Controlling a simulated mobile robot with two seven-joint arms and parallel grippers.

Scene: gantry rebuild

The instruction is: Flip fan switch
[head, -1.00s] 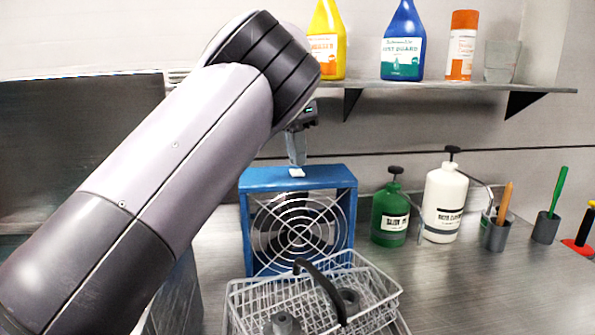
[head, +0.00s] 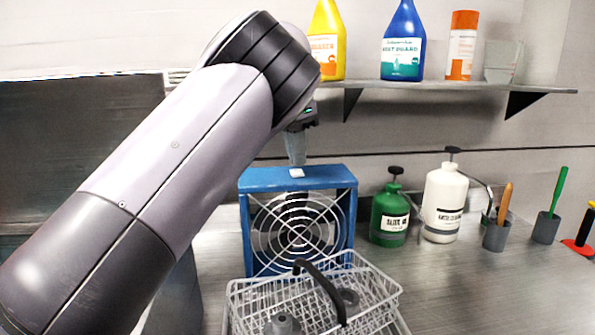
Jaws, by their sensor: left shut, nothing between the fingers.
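A blue box fan (head: 347,180) with a pale wire grille stands upright on the metal counter. A small white switch (head: 297,173) sits on its top face. My left arm comes in from the left, and my left gripper (head: 297,160) points down, shut and empty, right at the switch on the fan's top. I cannot tell whether its fingertips touch the switch. My arm hides the area to the left of the fan. My right gripper is not in view.
A wire basket (head: 375,296) with a dark handle stands in front of the fan. A green sprayer (head: 390,215) and a white sprayer (head: 443,200) stand to its right. A shelf (head: 430,86) with bottles runs above. Counter at front right is clear.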

